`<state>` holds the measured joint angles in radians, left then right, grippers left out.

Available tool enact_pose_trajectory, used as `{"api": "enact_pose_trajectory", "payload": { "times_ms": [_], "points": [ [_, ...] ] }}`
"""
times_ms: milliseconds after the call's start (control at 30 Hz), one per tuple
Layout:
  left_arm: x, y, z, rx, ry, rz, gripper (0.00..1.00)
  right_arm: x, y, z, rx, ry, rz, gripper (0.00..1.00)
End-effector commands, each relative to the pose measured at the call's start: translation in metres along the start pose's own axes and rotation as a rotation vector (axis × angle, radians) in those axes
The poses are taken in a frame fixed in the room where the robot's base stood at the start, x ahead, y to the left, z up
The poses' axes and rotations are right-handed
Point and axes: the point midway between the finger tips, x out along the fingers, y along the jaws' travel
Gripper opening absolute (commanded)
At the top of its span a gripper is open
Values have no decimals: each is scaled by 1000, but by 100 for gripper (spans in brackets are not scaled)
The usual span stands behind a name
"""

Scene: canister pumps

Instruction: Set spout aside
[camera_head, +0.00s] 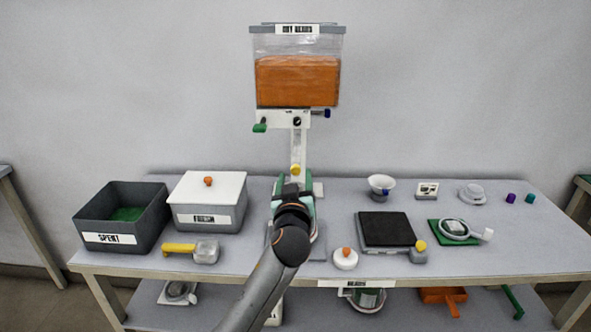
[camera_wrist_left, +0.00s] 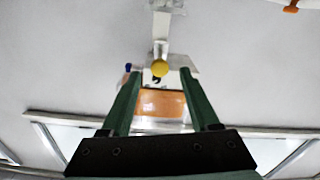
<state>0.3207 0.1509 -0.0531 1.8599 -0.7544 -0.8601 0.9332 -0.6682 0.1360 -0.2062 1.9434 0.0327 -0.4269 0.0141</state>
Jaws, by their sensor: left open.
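A white spout (camera_head: 297,148) with a yellow knob (camera_head: 295,170) at its lower end hangs below the canister (camera_head: 297,82), which holds orange material. My left gripper (camera_head: 293,186) is open just below the yellow knob, over the middle of the table. In the left wrist view the spout (camera_wrist_left: 160,28) and its yellow knob (camera_wrist_left: 160,68) line up with the gap between the green fingertips (camera_wrist_left: 161,78). I cannot tell whether the fingers touch the spout. My arm hides what stands behind the gripper. My right gripper is not in view.
A grey SPENT bin (camera_head: 92,239) and a lidded white box (camera_head: 207,187) stand left, with a yellow-handled scoop (camera_head: 204,252) in front. A lower shelf (camera_head: 205,318) holds other items.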

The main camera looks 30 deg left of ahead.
Motion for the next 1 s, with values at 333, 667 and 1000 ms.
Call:
{"api": "enact_pose_trajectory", "payload": {
  "times_ms": [333, 667, 1000],
  "points": [
    [37, 0, 0, 0, -1, 0, 62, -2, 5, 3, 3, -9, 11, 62],
    [40, 0, 0, 0, -1, 1, 62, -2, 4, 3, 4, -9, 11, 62],
    [39, 0, 1, 0, -1, 0, 25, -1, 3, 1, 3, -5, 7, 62]
  ]
}}
